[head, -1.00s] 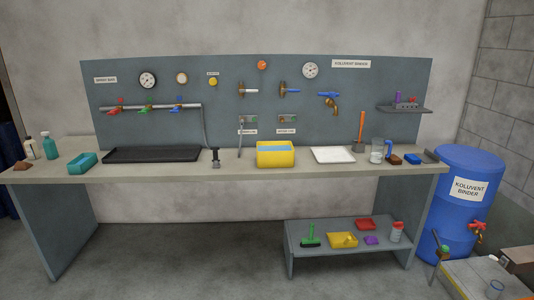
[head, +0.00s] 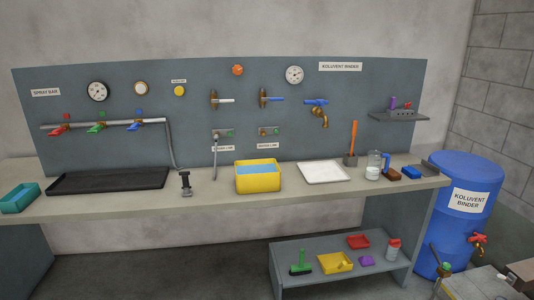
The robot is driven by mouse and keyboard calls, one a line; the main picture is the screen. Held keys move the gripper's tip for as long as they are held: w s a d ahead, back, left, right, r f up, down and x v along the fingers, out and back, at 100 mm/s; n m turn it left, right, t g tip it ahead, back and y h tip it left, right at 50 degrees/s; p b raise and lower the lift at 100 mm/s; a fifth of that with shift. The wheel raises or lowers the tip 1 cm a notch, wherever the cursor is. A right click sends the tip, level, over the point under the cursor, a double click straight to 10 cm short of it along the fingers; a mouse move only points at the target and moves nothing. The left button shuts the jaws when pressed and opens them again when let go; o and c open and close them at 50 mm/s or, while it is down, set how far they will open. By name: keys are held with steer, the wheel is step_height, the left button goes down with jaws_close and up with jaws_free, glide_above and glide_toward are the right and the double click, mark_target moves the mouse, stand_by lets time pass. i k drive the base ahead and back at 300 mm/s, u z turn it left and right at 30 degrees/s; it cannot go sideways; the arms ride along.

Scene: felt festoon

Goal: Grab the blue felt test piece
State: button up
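A small flat blue piece (head: 411,172) lies on the right end of the long bench (head: 225,203). It may be the blue felt test piece, but it is too small here to tell whether it is felt. It sits just right of a brown block (head: 392,174) and left of a dark grey tray-like piece (head: 430,169). My gripper is not in view.
A clear jug with blue handle (head: 373,172), white tray (head: 324,172) and yellow basin (head: 258,188) stand along the bench. A blue drum (head: 460,173) with red-handled tap is beyond its right end. A low shelf (head: 330,287) holds several small items. Bare floor lies left of it.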

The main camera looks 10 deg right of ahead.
mark_target(409, 172)
steer(key=z, duration=0.25)
steer(key=i, duration=1.4)
steer(key=z, duration=0.2)
